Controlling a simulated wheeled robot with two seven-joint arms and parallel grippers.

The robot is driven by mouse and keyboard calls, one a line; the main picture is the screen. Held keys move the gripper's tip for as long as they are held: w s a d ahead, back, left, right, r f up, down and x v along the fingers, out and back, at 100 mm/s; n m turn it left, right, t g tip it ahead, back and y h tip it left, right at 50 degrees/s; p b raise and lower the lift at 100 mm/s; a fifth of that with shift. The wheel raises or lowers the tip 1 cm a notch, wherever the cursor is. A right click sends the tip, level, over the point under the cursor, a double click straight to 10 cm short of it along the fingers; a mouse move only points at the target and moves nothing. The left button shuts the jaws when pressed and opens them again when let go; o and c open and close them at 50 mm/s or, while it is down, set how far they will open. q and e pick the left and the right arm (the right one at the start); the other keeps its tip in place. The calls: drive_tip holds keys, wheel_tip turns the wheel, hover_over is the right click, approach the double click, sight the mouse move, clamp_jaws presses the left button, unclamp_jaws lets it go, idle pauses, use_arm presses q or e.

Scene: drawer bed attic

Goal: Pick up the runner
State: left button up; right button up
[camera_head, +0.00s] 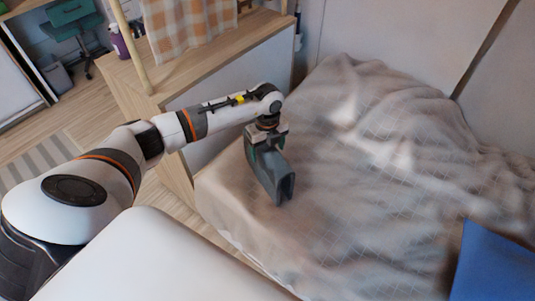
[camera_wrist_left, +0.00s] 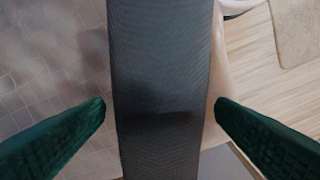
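The runner (camera_head: 277,180) is a long dark grey piece with a channel-like near end and a finely ribbed surface. It is on the bed near its left edge. My left gripper (camera_head: 266,143) is over its far end, pointing down. In the left wrist view the runner (camera_wrist_left: 160,90) passes between the two green fingers (camera_wrist_left: 161,105). A narrow gap shows between each fingertip and the runner's side, so the gripper looks open around it. The runner's far end is partly hidden by the gripper in the head view. My right gripper is not in view.
The bed (camera_head: 340,230) has a rumpled beige quilted cover, raised toward the back. A blue item (camera_head: 495,265) lies at its right. A wooden cabinet (camera_head: 190,75) with a checked cloth (camera_head: 190,25) and a purple bottle (camera_head: 118,42) stands behind my left arm.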

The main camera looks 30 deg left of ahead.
use_arm(q)
drive_tip(key=c, duration=1.4)
